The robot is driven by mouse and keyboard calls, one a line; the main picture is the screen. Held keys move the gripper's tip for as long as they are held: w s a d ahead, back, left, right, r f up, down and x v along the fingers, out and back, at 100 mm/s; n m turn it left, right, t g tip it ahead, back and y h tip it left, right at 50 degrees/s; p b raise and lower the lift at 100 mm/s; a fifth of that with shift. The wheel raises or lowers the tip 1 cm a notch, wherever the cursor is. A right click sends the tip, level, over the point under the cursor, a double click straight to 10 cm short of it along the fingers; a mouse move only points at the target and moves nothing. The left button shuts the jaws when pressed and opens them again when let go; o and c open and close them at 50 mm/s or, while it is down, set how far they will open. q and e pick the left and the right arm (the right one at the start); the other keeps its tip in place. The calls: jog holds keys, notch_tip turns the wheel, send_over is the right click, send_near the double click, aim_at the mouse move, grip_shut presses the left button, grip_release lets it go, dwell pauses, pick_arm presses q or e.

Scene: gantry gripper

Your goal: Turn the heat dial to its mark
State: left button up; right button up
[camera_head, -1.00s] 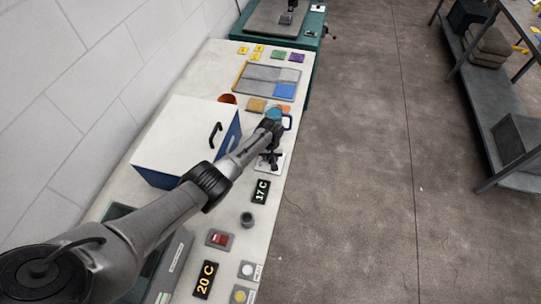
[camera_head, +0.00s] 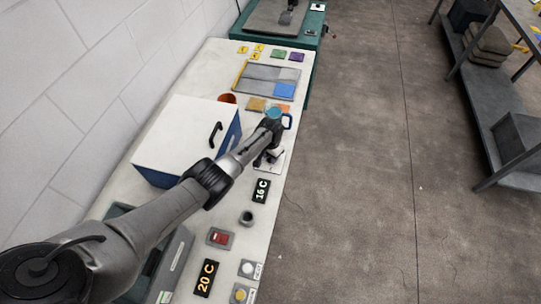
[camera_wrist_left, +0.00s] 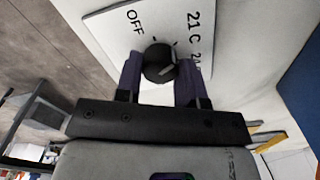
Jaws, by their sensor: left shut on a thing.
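The heat dial is a dark round knob (camera_wrist_left: 158,62) on a white plate (camera_wrist_left: 105,25) printed with "OFF", "21 C" and a partly hidden label. My left gripper (camera_wrist_left: 160,77) is shut on the knob, one finger on each side. A light line on the knob points toward the right in the wrist view; its exact alignment with the marks is hard to tell. In the head view my left gripper (camera_head: 268,157) is over the plate (camera_head: 277,165) and hides most of the knob. A black display (camera_head: 261,191) beside it reads "16 C". My right gripper is not in view.
A white-topped blue box (camera_head: 185,135) with a black handle stands left of my arm. Nearer are a dark round knob (camera_head: 247,218), a red switch (camera_head: 220,238) and a "20 C" display (camera_head: 206,279).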

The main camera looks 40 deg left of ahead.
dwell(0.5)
pick_arm(q)
jog(key=o, duration=0.9)
jog(key=shift+r+p, duration=0.35)
jog(key=shift+r, duration=0.2)
jog(key=shift+r+p, duration=2.05)
jog(key=shift+r, duration=4.3)
